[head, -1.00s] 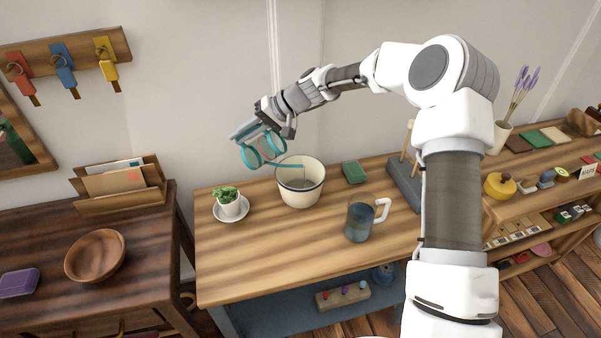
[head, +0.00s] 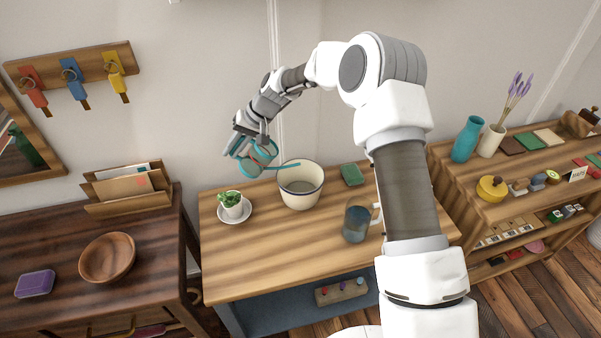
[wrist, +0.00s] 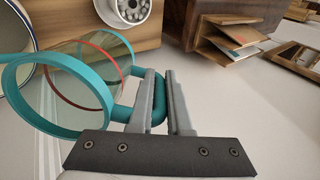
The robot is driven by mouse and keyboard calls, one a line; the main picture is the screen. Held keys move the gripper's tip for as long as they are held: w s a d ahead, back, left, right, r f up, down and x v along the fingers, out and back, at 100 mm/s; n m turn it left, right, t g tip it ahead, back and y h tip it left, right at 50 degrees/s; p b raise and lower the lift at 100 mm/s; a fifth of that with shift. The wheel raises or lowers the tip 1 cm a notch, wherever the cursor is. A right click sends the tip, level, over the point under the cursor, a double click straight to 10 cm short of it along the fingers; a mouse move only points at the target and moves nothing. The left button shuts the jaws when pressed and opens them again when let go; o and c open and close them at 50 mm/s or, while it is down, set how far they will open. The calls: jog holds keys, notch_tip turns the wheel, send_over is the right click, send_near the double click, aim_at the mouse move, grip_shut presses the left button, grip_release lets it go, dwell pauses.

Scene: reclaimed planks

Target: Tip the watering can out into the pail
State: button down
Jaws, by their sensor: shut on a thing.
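The watering can (head: 251,163) is see-through with teal rims, a teal handle and a teal spout; a red band shows in the wrist view (wrist: 82,80). My gripper (head: 262,135) is shut on its handle, as the fingers in the wrist view (wrist: 161,85) show. The can is held tilted, up and left of the pail, with its spout reaching toward the pail's rim. The pail (head: 299,198) is cream-white with a dark rim and stands upright on the bench; its edge shows in the wrist view (wrist: 12,55). I cannot tell how much liquid is in either.
A potted plant on a saucer (head: 234,217) stands left of the pail. The bench front is clear. A letter rack (head: 125,188) stands on the left table.

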jog(key=a+f+h+p, duration=0.1)
jog(key=a+f+h, duration=0.4)
jog(key=f+h, duration=0.1)
jog(key=shift+w+a+f+h+p, duration=0.25)
jog(key=shift+a+f+h+p, duration=0.1)
jog(key=shift+f+h+p, duration=0.1)
dwell(0.4)
jog(key=shift+d, duration=0.1)
dwell(1.1)
